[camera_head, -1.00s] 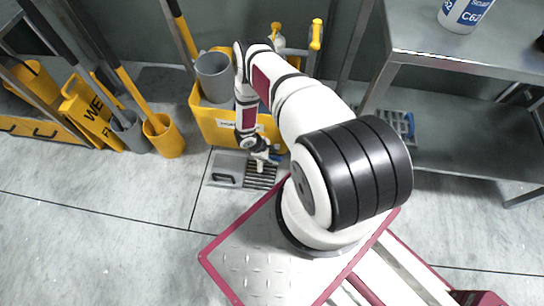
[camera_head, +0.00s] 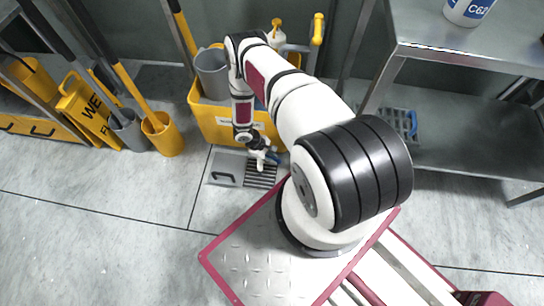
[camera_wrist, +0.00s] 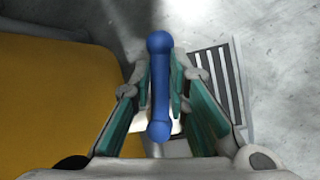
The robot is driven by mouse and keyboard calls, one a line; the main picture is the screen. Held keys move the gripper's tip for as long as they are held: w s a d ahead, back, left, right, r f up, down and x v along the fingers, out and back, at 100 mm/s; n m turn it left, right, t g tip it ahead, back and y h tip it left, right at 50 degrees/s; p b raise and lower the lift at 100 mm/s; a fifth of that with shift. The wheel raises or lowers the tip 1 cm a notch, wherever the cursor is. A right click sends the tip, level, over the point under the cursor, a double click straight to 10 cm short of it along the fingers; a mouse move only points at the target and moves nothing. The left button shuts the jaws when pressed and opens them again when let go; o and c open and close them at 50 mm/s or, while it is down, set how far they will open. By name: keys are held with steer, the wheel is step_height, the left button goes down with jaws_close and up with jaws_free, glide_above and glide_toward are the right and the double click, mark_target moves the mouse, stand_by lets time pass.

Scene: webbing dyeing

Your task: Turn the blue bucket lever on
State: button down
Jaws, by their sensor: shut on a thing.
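The blue lever (camera_wrist: 160,90) is a bar with rounded ends, upright in the wrist view between my gripper's teal-padded fingers. My gripper (camera_wrist: 161,88) is shut on it. In the head view my gripper (camera_head: 262,160) is low in front of the yellow bucket (camera_head: 222,126), and a small blue bit of the lever (camera_head: 274,158) shows beside it. The bucket's yellow side (camera_wrist: 60,105) fills the left of the wrist view. The lever's mount is hidden by the gripper.
A floor drain grate (camera_head: 260,175) lies under the gripper; it also shows in the wrist view (camera_wrist: 216,80). A grey bucket (camera_head: 212,75) sits in the yellow one. A metal shelf (camera_head: 450,130) stands right; a yellow wet-floor sign (camera_head: 85,112) stands left. Front-left floor is clear.

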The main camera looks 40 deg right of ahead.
steer(key=shift+w+a+m+g+y+b, duration=0.1)
steer(key=shift+a+m+g+y+b, duration=0.2)
steer(key=shift+a+m+y+b, duration=0.65)
steer(key=shift+w+a+m+g+y+b, duration=0.1)
steer(key=shift+a+m+g+y+b, duration=0.2)
steer(key=shift+m+b, duration=1.3)
steer(key=shift+a+m+g+y+b, duration=0.3)
steer(key=shift+a+m+y+b, duration=0.35)
steer(key=shift+m, duration=1.3)
steer(key=shift+a, duration=0.1)
steer(key=c, duration=1.5)
jaws_free()
steer(key=shift+c, duration=0.2)
steer(key=v, duration=0.7)
steer(key=shift+r, duration=0.25)
